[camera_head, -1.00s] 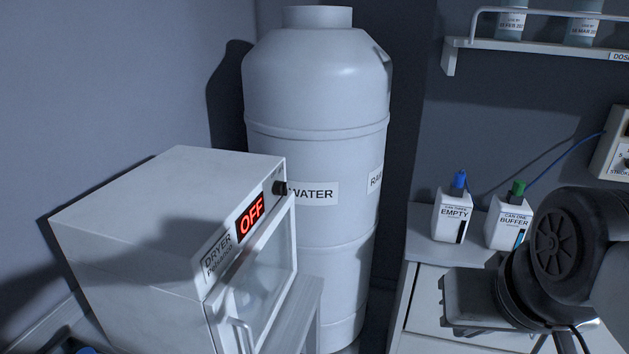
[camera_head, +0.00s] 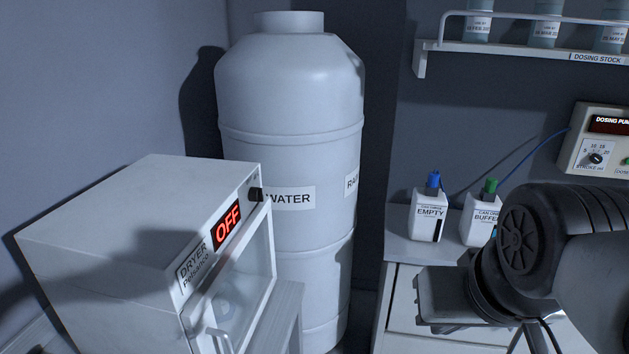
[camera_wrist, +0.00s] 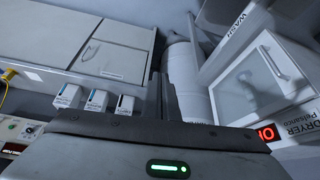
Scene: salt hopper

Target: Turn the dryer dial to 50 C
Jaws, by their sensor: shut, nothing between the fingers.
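The white dryer (camera_head: 110,240) stands at the left in the head view, with its red display (camera_head: 228,225) reading OFF. Its small black dial (camera_head: 256,194) sits on the front, past the display; its marks cannot be read. In the wrist view the dryer (camera_wrist: 290,85) is tilted at the right, with part of the display (camera_wrist: 266,133) showing; I cannot make out the dial there. My gripper's grey body (camera_wrist: 165,150) fills the bottom of the wrist view, a green light on it. It is shut and empty, well right of the dryer in the head view.
A large white tank (camera_head: 290,130) labelled WATER stands behind the dryer. A bench (camera_head: 400,252) at the right holds small canisters, one labelled EMPTY (camera_head: 430,214). A dosing pump (camera_head: 596,140) is on the wall, below a shelf of bottles (camera_head: 520,48).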

